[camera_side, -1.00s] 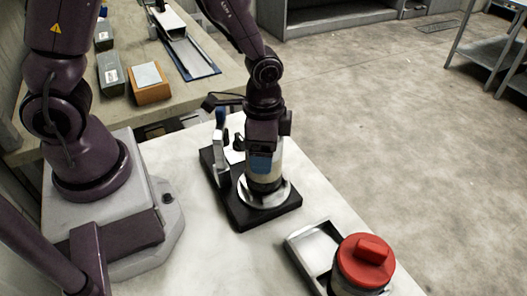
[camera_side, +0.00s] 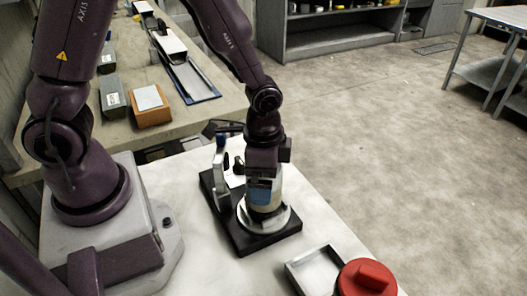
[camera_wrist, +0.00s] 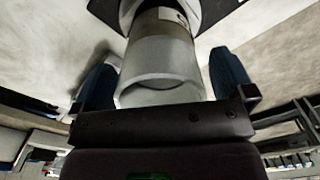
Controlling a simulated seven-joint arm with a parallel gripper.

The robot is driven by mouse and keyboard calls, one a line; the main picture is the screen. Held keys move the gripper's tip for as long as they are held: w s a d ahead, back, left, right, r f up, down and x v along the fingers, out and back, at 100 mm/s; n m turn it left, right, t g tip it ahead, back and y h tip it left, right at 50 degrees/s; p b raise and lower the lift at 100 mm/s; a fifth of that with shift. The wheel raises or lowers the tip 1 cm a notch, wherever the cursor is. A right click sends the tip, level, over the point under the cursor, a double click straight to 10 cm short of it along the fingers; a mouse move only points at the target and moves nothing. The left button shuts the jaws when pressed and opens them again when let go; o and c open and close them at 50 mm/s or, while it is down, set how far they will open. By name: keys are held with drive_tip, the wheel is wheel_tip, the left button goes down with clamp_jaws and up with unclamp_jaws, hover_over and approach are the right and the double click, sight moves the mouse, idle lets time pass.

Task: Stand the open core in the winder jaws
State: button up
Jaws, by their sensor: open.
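The core (camera_side: 277,187) is a pale, hollow cylinder standing upright on the round white plate of the winder (camera_side: 243,240), which has a black base. In the wrist view, the open top of the core (camera_wrist: 162,90) faces the camera, with a brownish lower band. My gripper (camera_side: 262,188) is directly above and around the core, pointing down. In the wrist view, the blue fingers of my gripper (camera_wrist: 164,82) stand open on either side of the core, with visible gaps. The winder jaws and the core's lower end are mostly hidden.
A white upright part with a blue top (camera_side: 220,165) rises from the winder base close left of my gripper. A red-lidded container (camera_side: 367,280) and a shallow metal tray (camera_side: 318,268) are at the front right. An orange box (camera_side: 150,108) sits on the back bench.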

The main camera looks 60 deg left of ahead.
wheel_tip(320, 180, up, 11)
drive_tip(key=s+a+r+n+t, duration=0.2)
drive_tip(key=s+r+n, duration=0.1)
drive_tip(key=r, duration=0.3)
drive_tip(key=s+a+r+n+t, duration=0.3)
drive_tip(key=s+r, duration=0.3)
drive_tip(key=shift+s+a+n+t, duration=0.3)
drive_tip(key=shift+a+n, duration=0.05)
drive_tip(key=shift+n, duration=0.05)
idle(0.7)
